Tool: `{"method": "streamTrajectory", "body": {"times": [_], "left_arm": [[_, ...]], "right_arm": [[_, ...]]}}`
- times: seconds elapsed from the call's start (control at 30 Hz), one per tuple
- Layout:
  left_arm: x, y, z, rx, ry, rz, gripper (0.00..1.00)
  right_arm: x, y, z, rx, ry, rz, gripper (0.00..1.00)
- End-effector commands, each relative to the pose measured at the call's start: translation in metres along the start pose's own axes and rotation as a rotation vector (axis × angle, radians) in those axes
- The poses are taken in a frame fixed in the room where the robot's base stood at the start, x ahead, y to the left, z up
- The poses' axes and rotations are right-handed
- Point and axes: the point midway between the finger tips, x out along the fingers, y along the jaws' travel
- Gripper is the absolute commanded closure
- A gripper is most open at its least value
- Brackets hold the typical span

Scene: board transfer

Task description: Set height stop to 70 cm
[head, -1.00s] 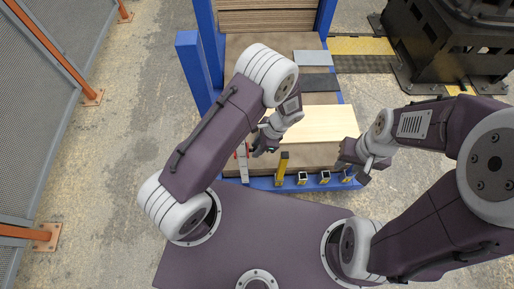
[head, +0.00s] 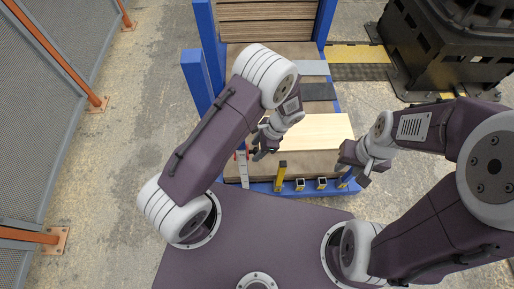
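A grey upright scale (head: 243,168) with small red parts near its upper end stands at the front left of the blue-framed station; I take this for the height stop, but its markings are too small to read. My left gripper (head: 261,150) is just right of and above the scale in the picture, apparently apart from it. Its fingers are too small to tell open from shut. My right gripper (head: 354,171) is over the front right corner of the station, and its fingers cannot be made out clearly.
A pale wooden board (head: 315,130) lies on the station, with a dark strip (head: 318,91) and a grey plate (head: 313,68) behind. A yellow post (head: 281,177) and small sockets (head: 300,184) line the blue front edge (head: 262,187). Mesh fence (head: 45,110) stands left.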

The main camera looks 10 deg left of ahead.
Motion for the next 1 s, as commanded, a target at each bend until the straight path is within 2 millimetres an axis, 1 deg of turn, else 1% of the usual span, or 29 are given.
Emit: {"method": "streamTrajectory", "body": {"times": [0.1,0.17,0.27,0.4,0.5,0.6,0.7,1.0], "left_arm": [[0.0,0.0,0.0,0.0,0.0,0.001,0.48],[-0.005,0.0,0.0,0.0,0.0,-0.001,0.48],[-0.024,0.0,0.0,-0.001,0.003,-0.003,0.48],[-0.057,-0.001,0.0,-0.001,0.004,-0.004,0.48],[-0.075,0.0,0.0,0.0,0.003,-0.003,0.48],[-0.086,0.0,-0.001,0.0,0.001,-0.002,0.48],[-0.091,0.0,0.0,-0.001,0.0,0.0,0.48],[-0.091,0.001,0.0,0.0,0.0,0.0,0.48]], "right_arm": [[0.0,0.0,0.0,0.0,0.0,0.0,0.64],[-0.001,0.0,0.0,0.0,0.0,0.0,0.64],[-0.004,0.0,-0.001,0.0,0.0,0.0,0.64],[-0.008,0.0,-0.001,0.0,0.0,0.0,0.64],[-0.01,0.0,-0.001,0.0,0.0,0.0,0.64],[-0.011,0.0,-0.001,0.0,0.0,0.0,0.64],[-0.011,0.0,-0.001,0.0,0.0,0.0,0.64],[-0.011,0.0,-0.001,0.0,0.0,0.0,0.64]]}}
